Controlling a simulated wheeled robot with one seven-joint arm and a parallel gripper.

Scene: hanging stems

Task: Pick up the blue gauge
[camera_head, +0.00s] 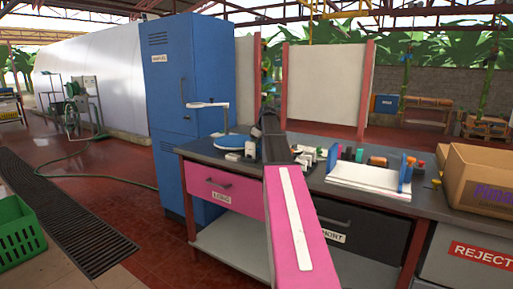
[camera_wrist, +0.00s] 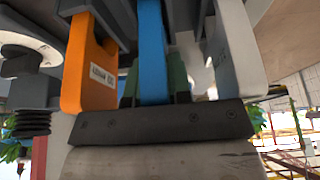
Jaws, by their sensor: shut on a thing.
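The blue gauge (camera_wrist: 152,50) shows in the wrist view as a narrow upright blue strip in the middle of the picture. My gripper (camera_wrist: 154,88) is shut on it, with dark greenish finger parts on both sides of the strip. Its far end runs out of the top of the picture. In the head view my arm reaches over the bench and hides the gripper and the blue gauge.
Close beside the gauge are an orange labelled block (camera_wrist: 92,68) and a pale grey block (camera_wrist: 233,50). The grey bench (camera_head: 330,200) carries small items, a white paper stack (camera_head: 365,178) and a cardboard box (camera_head: 480,178). A blue cabinet (camera_head: 185,80) stands left.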

